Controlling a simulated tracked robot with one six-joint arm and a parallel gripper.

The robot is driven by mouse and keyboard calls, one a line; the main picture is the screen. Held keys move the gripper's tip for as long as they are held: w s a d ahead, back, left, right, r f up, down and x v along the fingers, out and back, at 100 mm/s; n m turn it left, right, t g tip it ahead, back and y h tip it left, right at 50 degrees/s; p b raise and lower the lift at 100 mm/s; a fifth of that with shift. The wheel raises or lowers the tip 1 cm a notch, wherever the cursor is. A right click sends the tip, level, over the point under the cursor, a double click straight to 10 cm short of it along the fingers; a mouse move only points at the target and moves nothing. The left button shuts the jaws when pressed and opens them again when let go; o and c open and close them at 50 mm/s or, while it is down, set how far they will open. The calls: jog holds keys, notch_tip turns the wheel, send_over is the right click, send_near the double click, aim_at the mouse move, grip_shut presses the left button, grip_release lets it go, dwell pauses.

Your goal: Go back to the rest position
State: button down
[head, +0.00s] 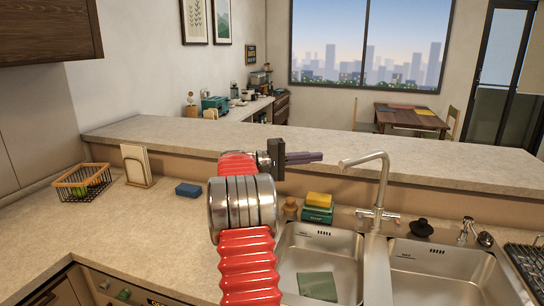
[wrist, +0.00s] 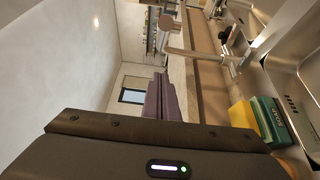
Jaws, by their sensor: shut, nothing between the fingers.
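My gripper (head: 304,157) is at the end of my red arm, above the counter near the sink and level with the raised ledge. Its purple-grey fingers are together, point right and hold nothing. In the wrist view the shut fingers (wrist: 161,98) stick out past the dark gripper body, with open air around them. The gripper touches no object that I can see.
A double sink (head: 318,262) with a tall faucet (head: 380,185) lies right of my arm. A blue sponge (head: 188,190) and a wire basket (head: 82,182) are left. The left counter is mostly clear.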

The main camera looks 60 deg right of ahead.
dwell(0.4)
notch_tip(320, 180, down, 9)
jog(key=n+t+y, duration=0.1)
jog(key=n+t, duration=0.1)
jog(key=t, duration=0.1)
jog(key=w+a+f+n+t+y, duration=0.2)
jog(key=w+a+f+t+y, duration=0.1)
jog(key=a+f, duration=0.55)
jog(key=w+a+n+t+y, duration=0.1)
jog(key=w+a+t, duration=0.2)
jog(key=a, duration=1)
jog(key=w+a+n+t+y, duration=0.1)
jog(key=w+a+t+y, duration=0.15)
jog(key=a, duration=0.95)
jog(key=w+a+t+y, duration=0.1)
jog(key=w+a+t, duration=0.15)
jog(key=a, duration=1.05)
jog(key=s+a+r+n+t+y, duration=0.1)
jog(key=s+a+r+n+t, duration=0.1)
jog(key=a, duration=0.9)
jog(key=s+a+r+n+t+y, duration=0.2)
jog(key=s+a+t, duration=0.1)
jog(key=a, duration=0.8)
jog(key=shift+r+t, duration=0.25)
jog(key=shift+t, duration=0.05)
jog(key=shift+s, duration=0.1)
